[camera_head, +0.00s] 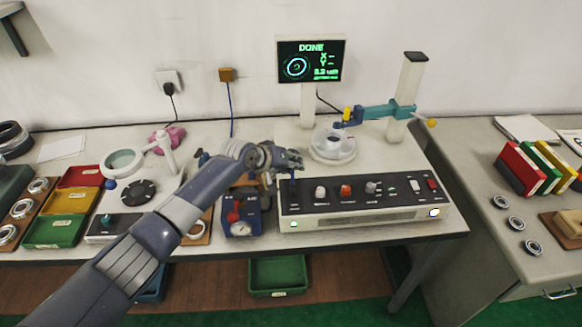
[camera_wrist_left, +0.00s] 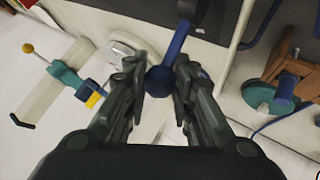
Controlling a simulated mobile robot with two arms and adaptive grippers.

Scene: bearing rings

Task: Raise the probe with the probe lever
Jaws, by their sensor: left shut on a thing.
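The probe lever (camera_wrist_left: 181,42) is a blue rod with a round blue ball, seen in the left wrist view. My left gripper (camera_wrist_left: 160,88) is shut on its ball end, a finger on each side. In the head view my left gripper (camera_head: 292,162) is above the left end of the black-topped control box (camera_head: 330,212); its fingers mostly hide the lever there. The probe (camera_head: 349,116), blue and yellow, is on a teal arm (camera_head: 378,112) on a white column, above the white round stage (camera_head: 333,146). My right gripper is not in view.
A screen (camera_head: 311,61) behind the stage reads DONE. A blue box with a dial (camera_head: 242,225) stands left of the control box. Coloured trays (camera_head: 56,231) are at the left. Rings (camera_head: 515,223) and coloured binders (camera_head: 520,168) are on the right table.

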